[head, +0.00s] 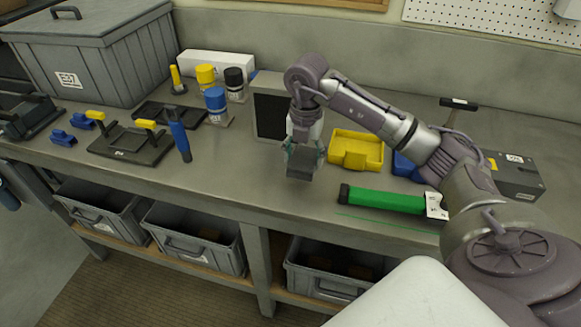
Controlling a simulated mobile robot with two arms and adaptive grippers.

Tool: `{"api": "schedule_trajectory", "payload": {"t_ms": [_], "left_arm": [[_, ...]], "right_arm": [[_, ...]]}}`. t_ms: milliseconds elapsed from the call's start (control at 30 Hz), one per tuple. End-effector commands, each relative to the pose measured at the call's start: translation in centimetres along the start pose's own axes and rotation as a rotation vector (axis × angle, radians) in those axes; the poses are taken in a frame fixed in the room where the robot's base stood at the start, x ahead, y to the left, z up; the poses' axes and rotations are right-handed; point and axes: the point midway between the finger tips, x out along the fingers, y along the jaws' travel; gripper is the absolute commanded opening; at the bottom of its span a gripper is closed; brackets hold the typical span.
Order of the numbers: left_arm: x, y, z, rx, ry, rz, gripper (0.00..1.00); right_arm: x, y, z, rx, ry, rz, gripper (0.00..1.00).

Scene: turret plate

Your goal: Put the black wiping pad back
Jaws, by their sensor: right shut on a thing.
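My right gripper (304,150) reaches in from the right and points down over the middle of the bench. It is shut on a dark block, which looks like the black wiping pad (301,166). The pad hangs at or just above the bench top; I cannot tell whether it touches. The fingertips are partly hidden by the arm and the pad. My left gripper is not in view.
A dark upright panel (270,114) stands behind the gripper. A yellow tray (356,151) and a green tool (385,200) lie to its right. A blue-handled tool (180,141) and a black plate with yellow handles (130,145) are left. Bare bench (235,170) lies between.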

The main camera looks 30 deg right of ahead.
Motion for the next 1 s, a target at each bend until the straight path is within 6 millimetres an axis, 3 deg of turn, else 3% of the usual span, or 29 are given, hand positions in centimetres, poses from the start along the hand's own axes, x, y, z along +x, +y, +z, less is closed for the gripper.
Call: {"api": "schedule_trajectory", "payload": {"t_ms": [100,233,600,967,1000], "left_arm": [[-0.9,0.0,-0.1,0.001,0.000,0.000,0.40],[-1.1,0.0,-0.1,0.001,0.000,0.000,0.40],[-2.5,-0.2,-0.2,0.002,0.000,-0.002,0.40],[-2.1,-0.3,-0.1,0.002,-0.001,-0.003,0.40],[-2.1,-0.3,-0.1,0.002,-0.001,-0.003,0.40]], "right_arm": [[1.0,2.1,-0.4,-0.001,0.003,0.001,0.29],[1.7,3.0,-0.4,-0.001,0.000,0.001,0.29],[5.8,3.1,-0.4,-0.001,-0.001,0.000,0.29],[6.4,3.1,-0.4,-0.002,-0.001,0.000,0.29],[6.3,3.1,-0.4,-0.002,-0.001,0.000,0.70]]}}
